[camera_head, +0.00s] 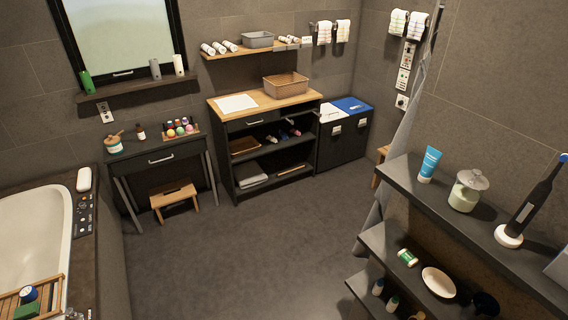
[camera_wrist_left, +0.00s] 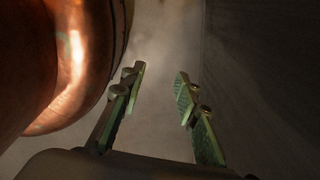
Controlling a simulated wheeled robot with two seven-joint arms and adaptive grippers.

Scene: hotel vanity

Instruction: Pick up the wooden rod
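I cannot make out the wooden rod with certainty in either view. A small jar (camera_head: 113,145) with a thin light-brown stick-like piece at its top stands on the dark side table at the left. A thin light-brown piece (camera_head: 289,170) lies on the bottom shelf of the black vanity. Both are too small to identify surely. My left gripper (camera_wrist_left: 160,82) shows in the left wrist view, its two green-padded fingers apart with nothing between them. Neither gripper shows in the head view.
The dark side table (camera_head: 160,159) has a wooden stool (camera_head: 174,196) below it. The black vanity (camera_head: 262,118) bears a basket (camera_head: 286,84). A bathtub (camera_head: 38,235) is at left, dark shelves (camera_head: 470,222) at right. The middle floor (camera_head: 240,255) is clear.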

